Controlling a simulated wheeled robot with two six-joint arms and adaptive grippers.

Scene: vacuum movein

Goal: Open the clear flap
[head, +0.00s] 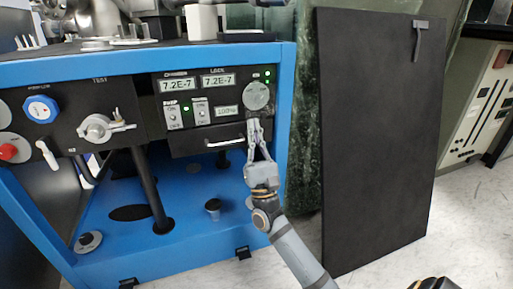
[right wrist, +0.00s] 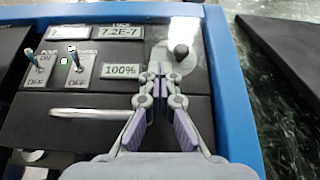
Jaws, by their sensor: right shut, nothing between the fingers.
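No clear flap can be told apart for certain. A pale, partly see-through round cover or plate (head: 258,95) sits at the right end of the control panel, below small green lights. In the right wrist view it (right wrist: 186,64) shows a dark round knob (right wrist: 181,51) on it. My right gripper (head: 254,122) is shut and empty, with its fingertips at the lower edge of this round part. In the right wrist view the fingertips (right wrist: 161,70) overlap its lower left edge; I cannot tell whether they touch. My left gripper is not in view.
A drawer front with a metal handle (head: 225,142) lies just left of my right gripper. Toggle switches (head: 173,116) and lit displays (head: 178,85) are further left. The blue frame (head: 285,110) borders the panel on the right. A dark upright board (head: 375,150) stands beyond it.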

